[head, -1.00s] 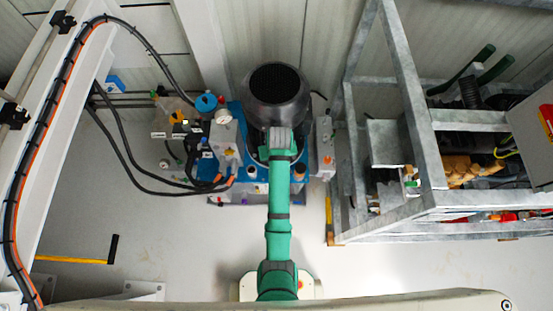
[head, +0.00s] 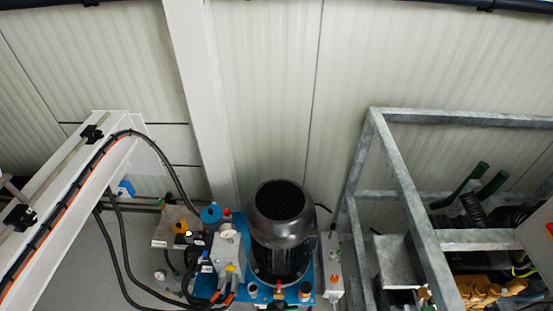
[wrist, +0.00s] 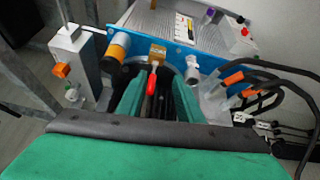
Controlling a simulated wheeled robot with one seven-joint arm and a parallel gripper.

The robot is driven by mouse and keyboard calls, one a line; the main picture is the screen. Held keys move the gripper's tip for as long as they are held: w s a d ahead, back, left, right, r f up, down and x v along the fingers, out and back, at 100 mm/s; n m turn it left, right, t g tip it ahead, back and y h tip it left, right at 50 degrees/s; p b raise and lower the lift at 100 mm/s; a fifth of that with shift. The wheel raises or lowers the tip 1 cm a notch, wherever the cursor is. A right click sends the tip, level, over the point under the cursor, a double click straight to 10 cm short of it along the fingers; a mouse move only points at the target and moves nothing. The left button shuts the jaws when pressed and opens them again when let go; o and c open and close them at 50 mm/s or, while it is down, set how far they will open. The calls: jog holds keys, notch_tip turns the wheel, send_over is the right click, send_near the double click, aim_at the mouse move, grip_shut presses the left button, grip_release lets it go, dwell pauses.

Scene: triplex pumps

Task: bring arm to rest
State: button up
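In the head view my arm and gripper are out of sight. In the wrist view a green link of my arm with a dark grey band fills the bottom. Beyond it, two green parts with dark pieces between them appear to be my gripper (wrist: 156,100); whether its fingers are open or shut is unclear. A small red handle (wrist: 152,82) shows at its far end, by the pump unit; I cannot tell whether they touch. No held object can be made out.
A black motor (head: 281,232) stands upright on the blue pump unit (head: 238,222), with hoses and coloured fittings at its left. A grey metal frame (head: 410,190) stands at right, a white beam (head: 75,205) with cables at left.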

jog(key=s+r+t, duration=0.5)
jog(key=s+r, duration=0.6)
jog(key=s, duration=0.3)
jog(key=s+r+t, duration=0.2)
jog(key=s+r, duration=0.2)
jog(key=r, duration=0.4)
jog(key=s+r+m+t, duration=0.1)
jog(key=s+r, duration=0.3)
jog(key=r, duration=0.5)
jog(key=shift+a+r+t, duration=0.2)
jog(key=shift+r+t, duration=0.1)
jog(key=shift+t, duration=0.5)
